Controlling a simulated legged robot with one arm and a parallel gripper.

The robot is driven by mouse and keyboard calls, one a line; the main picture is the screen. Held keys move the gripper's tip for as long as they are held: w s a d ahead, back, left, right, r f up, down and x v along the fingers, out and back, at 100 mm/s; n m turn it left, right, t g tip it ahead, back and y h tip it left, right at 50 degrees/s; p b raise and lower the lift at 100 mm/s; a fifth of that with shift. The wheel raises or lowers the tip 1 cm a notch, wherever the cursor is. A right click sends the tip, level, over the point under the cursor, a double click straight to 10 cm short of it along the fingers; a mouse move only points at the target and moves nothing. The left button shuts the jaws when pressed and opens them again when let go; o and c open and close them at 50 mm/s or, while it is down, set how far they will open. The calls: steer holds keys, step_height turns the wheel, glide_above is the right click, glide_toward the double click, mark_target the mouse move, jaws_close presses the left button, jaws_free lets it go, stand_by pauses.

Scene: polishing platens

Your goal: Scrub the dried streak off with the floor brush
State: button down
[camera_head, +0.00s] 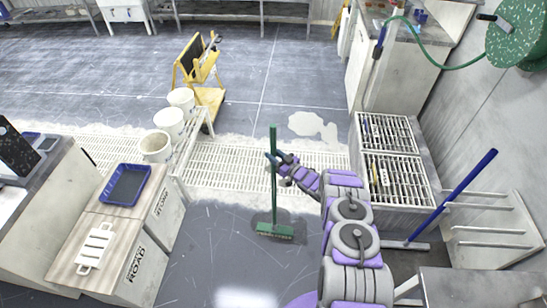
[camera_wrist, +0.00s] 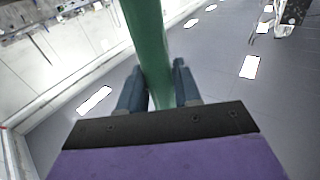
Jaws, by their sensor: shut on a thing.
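A green floor brush stands upright in the head view, with a long green handle (camera_head: 273,190) and a wide head (camera_head: 275,231) resting on or just above the grey floor. My gripper (camera_head: 276,160) is shut on the upper part of the handle. In the wrist view the green handle (camera_wrist: 150,50) runs between the two dark fingers of my gripper (camera_wrist: 160,88). A pale, irregular patch (camera_head: 312,126) lies on the floor beyond the white grating; I cannot tell whether it is the dried streak.
White floor grating (camera_head: 235,165) crosses behind the brush. Benches line the left, one with a blue tray (camera_head: 125,185). A blue-handled squeegee (camera_head: 465,182) leans at right. Grey floor around the brush is clear.

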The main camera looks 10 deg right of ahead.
steer(key=shift+w+d+f+b, duration=0.1)
steer(key=shift+w+d+b, duration=0.15)
steer(key=shift+w+b, duration=0.5)
steer(key=shift+w+d+f+b, duration=0.1)
steer(key=shift+w+d+b, duration=0.15)
steer(key=shift+w+b, duration=0.5)
steer(key=w+b, duration=0.1)
steer(key=b, duration=0.1)
steer(key=w+d+b, duration=0.1)
steer(key=w+b, duration=0.1)
steer(key=shift+r, duration=0.15)
steer(key=shift+w+a+r, duration=0.1)
steer(key=shift+w, duration=0.05)
